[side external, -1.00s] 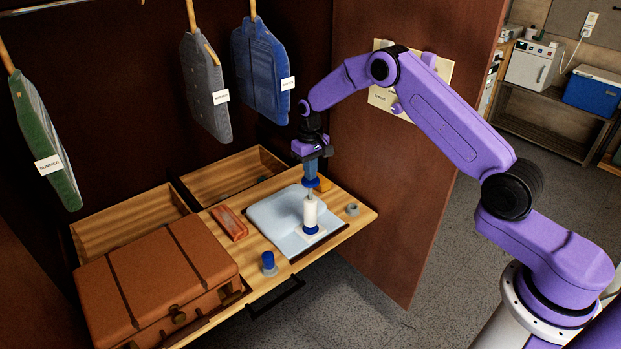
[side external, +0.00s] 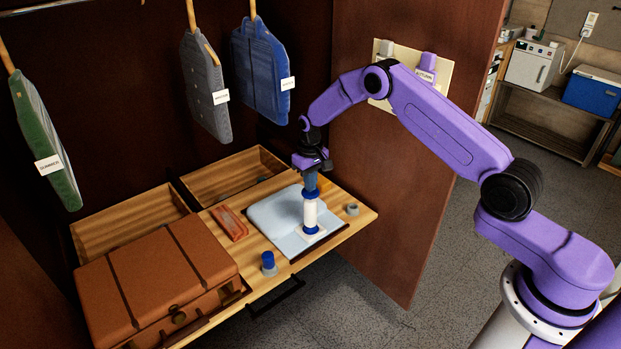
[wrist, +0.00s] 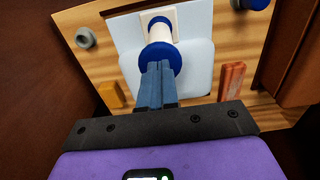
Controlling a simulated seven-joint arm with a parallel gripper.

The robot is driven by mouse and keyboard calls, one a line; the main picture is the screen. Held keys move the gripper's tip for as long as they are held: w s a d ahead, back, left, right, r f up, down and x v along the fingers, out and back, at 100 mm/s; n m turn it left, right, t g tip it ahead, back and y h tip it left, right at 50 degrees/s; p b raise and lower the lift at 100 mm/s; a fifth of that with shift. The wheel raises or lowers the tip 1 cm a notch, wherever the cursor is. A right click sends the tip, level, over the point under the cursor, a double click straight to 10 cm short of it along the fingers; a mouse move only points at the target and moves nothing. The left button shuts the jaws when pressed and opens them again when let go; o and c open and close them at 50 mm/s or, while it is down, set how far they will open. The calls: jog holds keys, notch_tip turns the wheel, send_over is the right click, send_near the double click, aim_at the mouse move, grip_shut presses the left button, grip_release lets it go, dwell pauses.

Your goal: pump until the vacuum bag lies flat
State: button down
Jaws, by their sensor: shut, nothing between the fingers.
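The vacuum bag (side external: 275,213) is a pale blue, slightly puffed rectangle on the wooden pull-out board; it also shows in the wrist view (wrist: 196,68). The pump (side external: 310,216) is a white cylinder with a blue base and a blue top, upright on a white square at the bag's near right part. In the wrist view the pump (wrist: 159,33) lies just beyond my fingertips. My gripper (side external: 310,190) is shut and empty, pointing down with its fingertips at the pump's blue top. The blue top sits close against the white cylinder.
A brown suitcase (side external: 160,275) stands at the left. A blue-topped knob (side external: 268,263), a reddish block (side external: 230,222) and a grey ring (side external: 352,209) lie around the bag. Open wooden compartments (side external: 235,168) are behind. Garments hang above; the wardrobe door (side external: 400,200) stands at the right.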

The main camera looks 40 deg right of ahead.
jog(key=shift+f, duration=0.5)
jog(key=shift+r, duration=2.65)
notch_tip(320, 180, up, 7)
